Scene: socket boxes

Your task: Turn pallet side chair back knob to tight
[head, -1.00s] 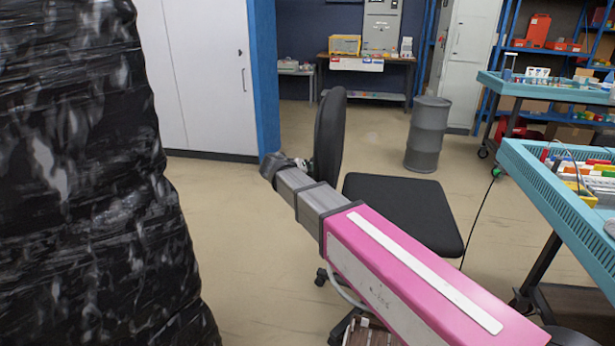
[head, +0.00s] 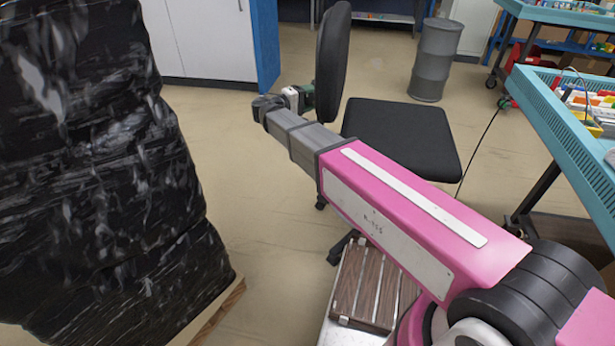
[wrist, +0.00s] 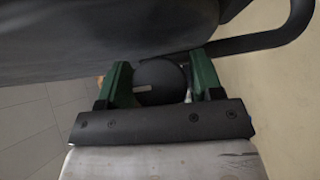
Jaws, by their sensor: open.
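The office chair shows a dark backrest (head: 332,62) and a black seat (head: 402,135) in the head view. In the wrist view, a round black knob (wrist: 160,82) with a pale mark sits between the two green fingers of my gripper (wrist: 160,84), below the underside of the chair back (wrist: 110,35). The fingers stand on both sides of the knob; I cannot tell whether they touch it. In the head view my gripper (head: 306,96) is beside the lower backrest, partly hidden by it, and the knob cannot be made out.
A pallet load wrapped in black film (head: 110,170) stands at the left on a wooden pallet (head: 222,312). A turquoise workbench (head: 560,125) is at the right. A grey drum (head: 436,60) stands behind the chair. A curved dark chair bar (wrist: 265,40) lies near the right finger.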

